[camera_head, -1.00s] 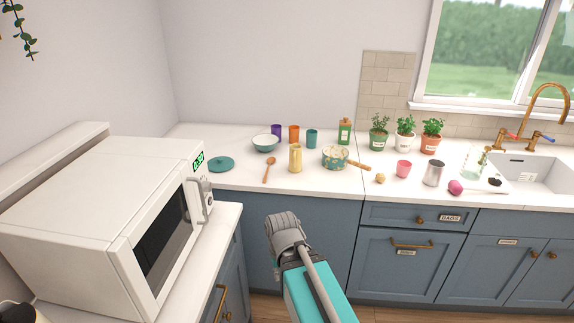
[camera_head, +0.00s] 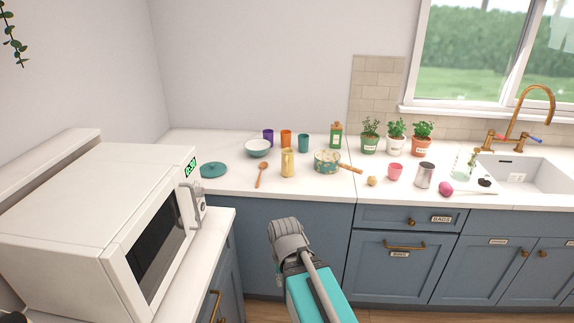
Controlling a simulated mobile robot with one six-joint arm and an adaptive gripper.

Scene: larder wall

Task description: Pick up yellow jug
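The yellow jug (camera_head: 288,164) stands upright on the white counter, between the wooden spoon and the patterned saucepan. It is tall and pale yellow. My arm reaches in from the bottom of the picture, and its grey end shows in front of the blue cupboards, below and in front of the jug. The end of the arm is apart from the jug. The gripper's fingers cannot be made out from this angle.
A wooden spoon (camera_head: 262,174) lies left of the jug, and a saucepan (camera_head: 327,162) stands right. A bowl (camera_head: 258,148) and purple, orange (camera_head: 286,138) and teal cups are behind. A microwave (camera_head: 95,235) fills the left. Bare counter lies before the jug.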

